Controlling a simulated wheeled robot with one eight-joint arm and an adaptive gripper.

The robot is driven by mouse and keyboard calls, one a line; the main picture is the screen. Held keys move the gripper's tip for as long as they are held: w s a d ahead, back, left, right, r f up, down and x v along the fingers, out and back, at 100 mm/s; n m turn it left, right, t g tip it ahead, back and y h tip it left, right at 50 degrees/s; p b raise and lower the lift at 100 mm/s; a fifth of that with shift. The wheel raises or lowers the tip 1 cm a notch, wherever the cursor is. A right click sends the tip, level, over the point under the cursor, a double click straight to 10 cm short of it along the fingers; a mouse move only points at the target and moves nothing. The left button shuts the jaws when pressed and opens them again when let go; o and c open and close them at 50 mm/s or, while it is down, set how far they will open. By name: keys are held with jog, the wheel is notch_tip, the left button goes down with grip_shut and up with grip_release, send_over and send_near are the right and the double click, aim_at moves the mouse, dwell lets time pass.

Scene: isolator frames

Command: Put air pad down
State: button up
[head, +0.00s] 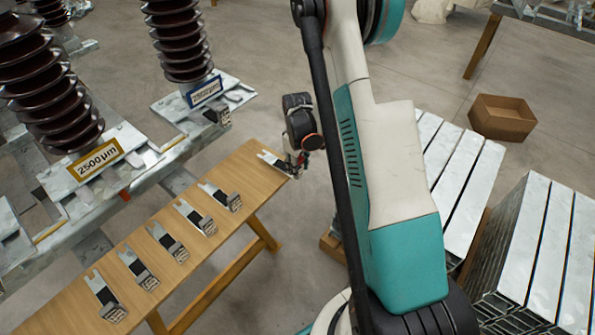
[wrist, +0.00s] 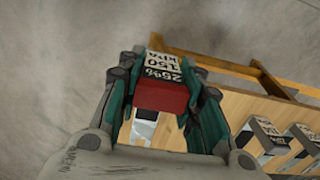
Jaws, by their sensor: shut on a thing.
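My gripper (head: 297,165) is at the far right end of a long wooden bench (head: 232,165). It is shut on an air pad (head: 272,160), whose flat silver plate reaches over the bench end. In the wrist view my gripper (wrist: 160,100) has its fingers on both sides of the pad's block, with a red face (wrist: 161,97) and a label reading 25% and 150 kPa. Whether the pad touches the bench top is hard to tell. Several similar air pads (head: 168,240) lie in a row along the bench; two show in the wrist view (wrist: 268,136).
Two dark ribbed insulators (head: 50,90) stand on metal frames left of the bench, with signs marked in µm. Stacked metal beams (head: 540,240) lie at right. Bare floor lies beyond the bench's far end.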

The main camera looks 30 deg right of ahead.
jog(key=shift+f, duration=1.15)
jog(key=shift+f+b, duration=0.15)
jog(key=shift+b, duration=0.15)
jog(key=o, duration=1.1)
jog(key=shift+c, duration=0.2)
notch_tip(320, 180, up, 12)
jog(key=p, duration=0.3)
jog(key=shift+r+p, duration=0.2)
jog(key=shift+p, duration=0.1)
